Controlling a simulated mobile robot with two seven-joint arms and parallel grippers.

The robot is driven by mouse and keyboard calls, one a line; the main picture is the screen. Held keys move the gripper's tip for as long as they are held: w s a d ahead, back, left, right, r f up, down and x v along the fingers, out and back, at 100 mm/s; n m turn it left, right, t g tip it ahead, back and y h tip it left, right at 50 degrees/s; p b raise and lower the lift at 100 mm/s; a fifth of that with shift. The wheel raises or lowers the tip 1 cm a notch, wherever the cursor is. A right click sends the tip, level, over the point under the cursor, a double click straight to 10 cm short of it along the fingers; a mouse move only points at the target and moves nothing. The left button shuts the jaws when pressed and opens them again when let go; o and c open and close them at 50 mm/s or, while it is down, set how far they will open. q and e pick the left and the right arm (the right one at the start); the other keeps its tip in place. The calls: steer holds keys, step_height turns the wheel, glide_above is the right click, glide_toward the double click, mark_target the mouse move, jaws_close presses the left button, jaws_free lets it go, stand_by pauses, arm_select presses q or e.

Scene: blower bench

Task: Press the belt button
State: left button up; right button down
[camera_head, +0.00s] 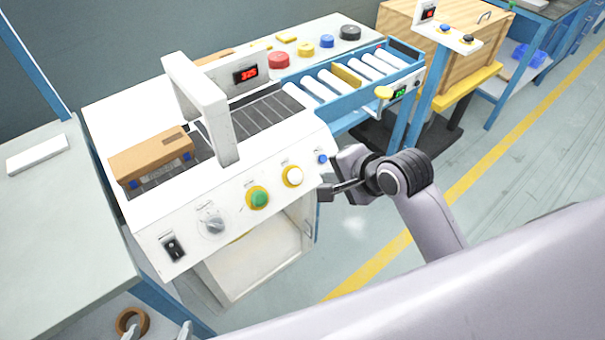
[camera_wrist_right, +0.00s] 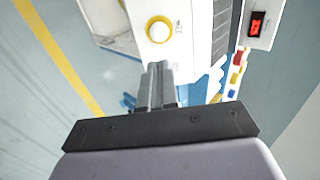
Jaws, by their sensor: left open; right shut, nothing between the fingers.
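The white machine's sloped front panel (camera_head: 185,245) carries a green button (camera_head: 258,198) and a white button (camera_head: 292,176), both in yellow rings, with a dark belt (camera_head: 265,118) behind. The labels are too small to read, so I cannot tell which is the belt button. My right gripper (camera_head: 325,193) is shut and empty, just right of the panel near the white button. In the right wrist view, the closed fingers (camera_wrist_right: 159,68) point at the white button (camera_wrist_right: 158,31), with a gap visible. My left gripper (camera_head: 158,331) is open at the bottom left, only its fingertips showing.
A grey knob (camera_head: 212,223), a black rocker switch (camera_head: 174,247) and a small blue knob (camera_head: 322,158) share the panel. A cardboard box (camera_head: 150,160) lies on the belt before a white arch (camera_head: 205,105). A roller conveyor (camera_head: 345,85) stands behind.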

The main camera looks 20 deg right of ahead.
mark_target(297, 176)
arm_select(q)
steer(key=shift+r, duration=0.1)
arm_select(e)
steer(key=x, duration=1.3)
steer(key=shift+w, duration=0.1)
steer(key=shift+f, duration=0.1)
